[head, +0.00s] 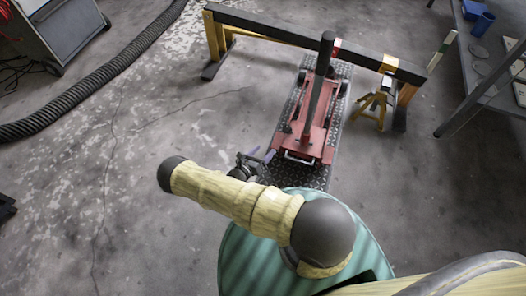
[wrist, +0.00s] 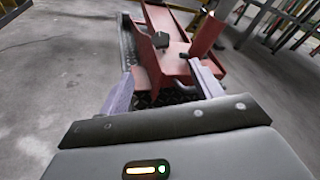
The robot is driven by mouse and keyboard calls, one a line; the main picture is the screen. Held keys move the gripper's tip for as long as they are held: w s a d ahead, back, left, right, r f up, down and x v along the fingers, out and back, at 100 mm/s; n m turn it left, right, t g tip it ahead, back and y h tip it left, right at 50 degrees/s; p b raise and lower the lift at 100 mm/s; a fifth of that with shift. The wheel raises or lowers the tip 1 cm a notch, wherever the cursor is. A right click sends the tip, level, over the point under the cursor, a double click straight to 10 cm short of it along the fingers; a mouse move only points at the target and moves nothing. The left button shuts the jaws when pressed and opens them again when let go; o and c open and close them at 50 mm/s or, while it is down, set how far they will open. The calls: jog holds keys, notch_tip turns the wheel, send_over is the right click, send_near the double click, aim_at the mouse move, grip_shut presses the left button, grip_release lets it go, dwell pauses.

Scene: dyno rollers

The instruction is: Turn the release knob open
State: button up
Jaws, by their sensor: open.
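The red floor jack (head: 313,135) stands on a dark diamond-plate mat (head: 330,103), with its long dark handle (head: 320,80) rising up. In the wrist view the red jack body (wrist: 158,42) fills the top middle. A small dark knob-like part (wrist: 161,40) shows between its red sides; I cannot tell for sure that it is the release knob. My gripper (head: 258,157) is just left of the jack's near end. In the wrist view my gripper (wrist: 163,82) is open, its two pale fingers apart with nothing held, short of the knob-like part.
A black beam on yellow legs (head: 270,27) stands behind the jack. A yellow jack stand (head: 374,105) is to its right. A thick black hose (head: 100,85) lies at the left. The floor left of the jack is clear.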

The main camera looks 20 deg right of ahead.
jog(key=shift+c, duration=0.2)
jog(key=s+a+r+m+g+y+p, duration=0.1)
jog(key=s+r+m+y, duration=0.3)
jog(key=r+m, duration=0.6)
jog(key=s+a+r+m+g+y+p, duration=0.2)
jog(key=s+r+m+y, duration=0.3)
jog(key=r, duration=1.7)
jog(key=s+a+r+m+g+y+p, duration=0.1)
jog(key=s+r+m+g+y+p, duration=0.2)
jog(key=r+m, duration=1.1)
notch_tip(320, 180, up, 2)
jog(key=shift+s+a+r+m+y+p, duration=0.1)
jog(key=shift+s+a+m+y+p, duration=0.3)
jog(key=shift+s+y, duration=0.6)
jog(key=shift+d, duration=0.15)
